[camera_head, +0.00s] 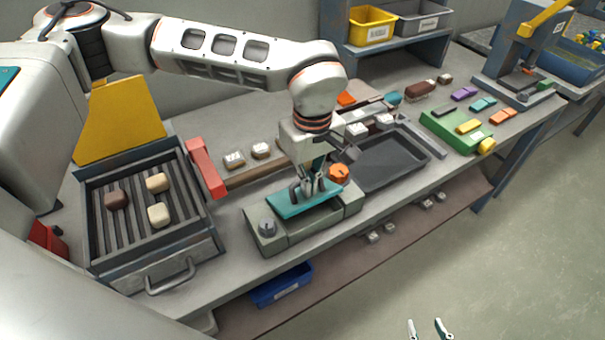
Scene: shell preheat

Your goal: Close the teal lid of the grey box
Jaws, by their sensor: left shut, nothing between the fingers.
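The grey box (301,233) stands near the front edge of the workbench, with a grey knob on its left end and an orange knob (338,173) at its right rear. Its teal lid (288,205) lies over the top of the box, nearly flat; I cannot tell whether it is fully down. My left gripper (311,191) points down right at the lid, shut with nothing in it. Whether its fingertips touch the lid is not clear, and they hide part of it. My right gripper (429,329) shows only its two fingertips at the bottom edge, spread apart and empty.
Left of the box is a ribbed grill tray (205,240) with three small blocks and a red bar (206,167) beside it. A dark tray (400,160) and a green block holder (455,133) are to the right. A blue bin (281,288) sits below the bench.

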